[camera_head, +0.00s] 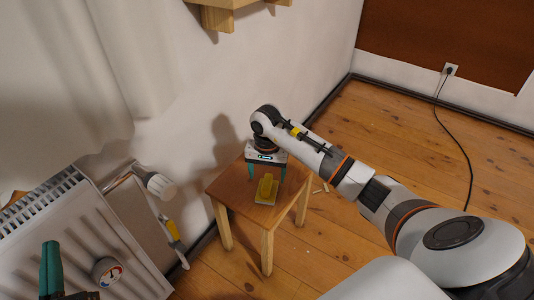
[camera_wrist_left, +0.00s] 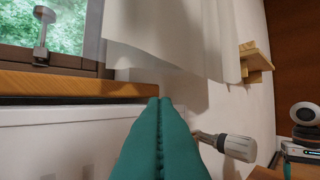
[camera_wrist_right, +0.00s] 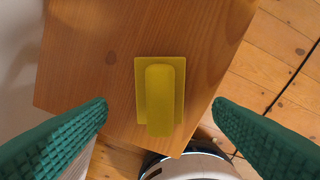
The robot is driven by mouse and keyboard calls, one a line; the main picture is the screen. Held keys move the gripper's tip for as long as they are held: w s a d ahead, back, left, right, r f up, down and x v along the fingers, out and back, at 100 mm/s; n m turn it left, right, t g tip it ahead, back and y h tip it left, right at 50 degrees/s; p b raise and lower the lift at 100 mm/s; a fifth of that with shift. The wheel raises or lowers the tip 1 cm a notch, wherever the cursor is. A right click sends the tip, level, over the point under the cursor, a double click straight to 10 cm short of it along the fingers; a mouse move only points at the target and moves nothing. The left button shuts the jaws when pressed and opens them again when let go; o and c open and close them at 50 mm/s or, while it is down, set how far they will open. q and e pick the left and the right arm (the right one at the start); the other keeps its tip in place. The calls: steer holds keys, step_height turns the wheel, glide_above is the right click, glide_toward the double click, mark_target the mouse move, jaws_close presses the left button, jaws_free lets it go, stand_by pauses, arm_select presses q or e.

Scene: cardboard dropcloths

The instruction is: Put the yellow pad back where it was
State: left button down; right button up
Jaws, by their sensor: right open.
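The yellow pad (camera_head: 266,189) lies on the small wooden stool (camera_head: 234,187), near its front edge. It is a flat yellow plate with a raised grip block on top, and it also shows in the right wrist view (camera_wrist_right: 160,95). My right gripper (camera_head: 266,178) is open just behind and above the pad. In the right wrist view its teal fingers (camera_wrist_right: 160,104) stand apart to either side of the pad, not touching it. My left gripper (camera_head: 50,268) is at the lower left by the radiator. In the left wrist view its fingers (camera_wrist_left: 165,103) are pressed together, with nothing visible between them.
A wooden wall shelf (camera_head: 218,18) is above. A black cable (camera_head: 457,145) runs down to the floor at the right. The plank floor there is mostly clear.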

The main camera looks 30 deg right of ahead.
mark_target(267, 181)
arm_select(q)
step_height(267, 181, down, 8)
steer(key=a+g+y+p, duration=0.1)
steer(key=g, duration=0.4)
steer(key=shift+a+g+y+p, duration=0.15)
steer(key=shift+g+y+p, duration=0.15)
steer(key=shift+p, duration=0.05)
arm_select(e)
step_height(267, 181, up, 7)
arm_select(q)
steer(key=shift+r, duration=0.15)
